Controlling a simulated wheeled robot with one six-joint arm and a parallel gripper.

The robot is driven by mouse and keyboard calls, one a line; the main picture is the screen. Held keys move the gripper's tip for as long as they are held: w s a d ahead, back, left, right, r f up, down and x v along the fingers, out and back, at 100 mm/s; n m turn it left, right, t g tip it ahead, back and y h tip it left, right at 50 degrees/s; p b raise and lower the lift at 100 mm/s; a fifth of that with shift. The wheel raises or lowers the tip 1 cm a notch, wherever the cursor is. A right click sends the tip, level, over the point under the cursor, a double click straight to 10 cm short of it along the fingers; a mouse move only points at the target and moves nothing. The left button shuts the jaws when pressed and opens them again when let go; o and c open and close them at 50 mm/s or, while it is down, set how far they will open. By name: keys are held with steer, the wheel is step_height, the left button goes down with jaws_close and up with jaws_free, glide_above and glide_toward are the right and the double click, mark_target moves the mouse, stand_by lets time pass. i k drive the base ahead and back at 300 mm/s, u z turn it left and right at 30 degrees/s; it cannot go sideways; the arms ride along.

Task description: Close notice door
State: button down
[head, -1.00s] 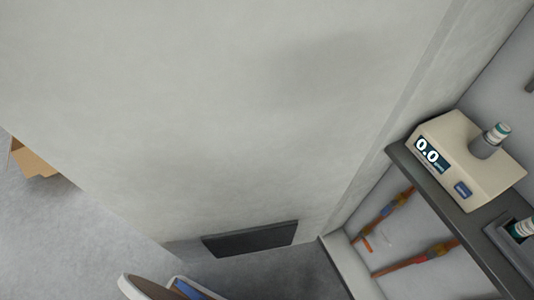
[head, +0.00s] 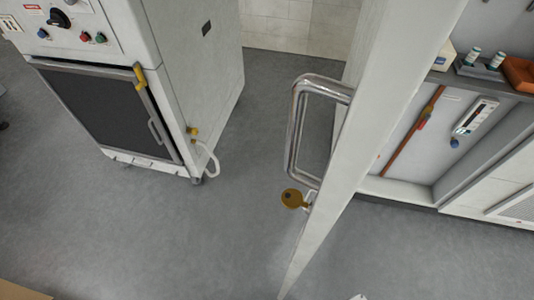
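A tall white door (head: 365,130) stands open, seen nearly edge-on, running from the top right down to the lower middle of the head view. A shiny metal pull handle (head: 294,135) sticks out from its left side. Just below the handle, a round brass piece, like a key (head: 292,198), sits at the door's edge. The face of the door is mostly turned away, so I cannot see a notice on it. My gripper is not in view.
A white machine (head: 222,60) with a dark front panel (head: 105,112) stands at the left. Right of the door, a grey shelf (head: 470,84) holds small bottles and an orange item (head: 519,72). Grey floor (head: 150,235) is clear between machine and door.

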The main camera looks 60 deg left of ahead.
mark_target(411, 35)
steer(key=k, duration=0.95)
steer(key=u, duration=1.1)
steer(key=i, duration=0.5)
steer(key=z, duration=0.45)
steer(key=k, duration=1.15)
steer(key=u, duration=0.2)
steer(key=i, duration=0.7)
steer(key=u, duration=0.7)
